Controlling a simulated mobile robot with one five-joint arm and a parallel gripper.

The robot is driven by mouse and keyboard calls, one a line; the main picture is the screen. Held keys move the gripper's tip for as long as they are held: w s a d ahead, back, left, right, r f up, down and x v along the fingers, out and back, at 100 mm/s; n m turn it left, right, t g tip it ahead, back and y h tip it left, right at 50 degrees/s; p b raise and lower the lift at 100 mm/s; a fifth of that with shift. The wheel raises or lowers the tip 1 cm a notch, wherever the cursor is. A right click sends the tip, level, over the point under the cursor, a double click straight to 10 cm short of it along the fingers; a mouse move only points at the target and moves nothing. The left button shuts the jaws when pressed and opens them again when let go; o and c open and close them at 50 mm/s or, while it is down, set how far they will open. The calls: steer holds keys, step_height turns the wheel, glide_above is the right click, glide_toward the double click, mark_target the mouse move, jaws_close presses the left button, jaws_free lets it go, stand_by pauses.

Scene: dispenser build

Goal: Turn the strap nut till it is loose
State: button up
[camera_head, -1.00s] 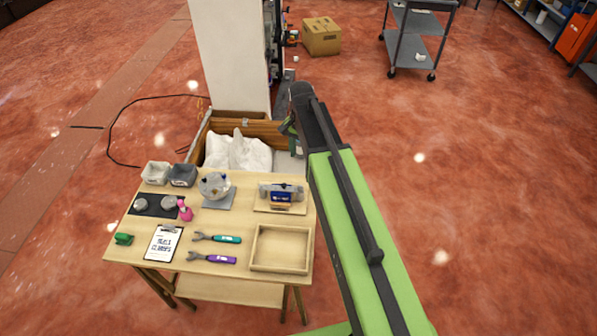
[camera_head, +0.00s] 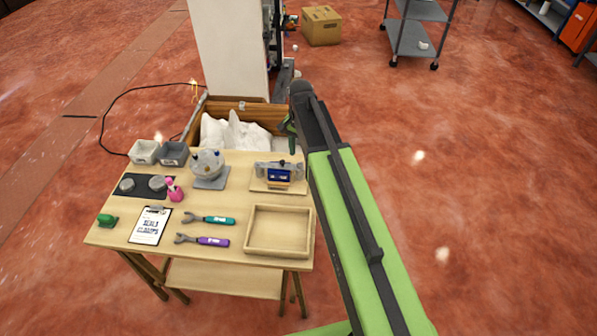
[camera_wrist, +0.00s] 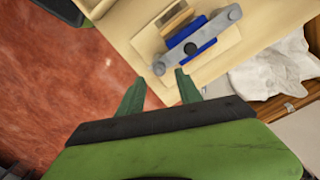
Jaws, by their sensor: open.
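A grey strap (camera_head: 279,168) lies across a blue block (camera_head: 279,176) on a wooden board at the table's back right. In the head view my gripper (camera_head: 291,127) is partly hidden by my arm.
A wooden crate with white sheeting (camera_head: 232,132) stands behind. Floor on the right is open.

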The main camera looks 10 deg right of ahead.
mark_target(300, 163)
step_height(300, 163, down, 5)
steer(key=b, duration=0.3)
steer(key=shift+r, duration=0.2)
jaws_close()
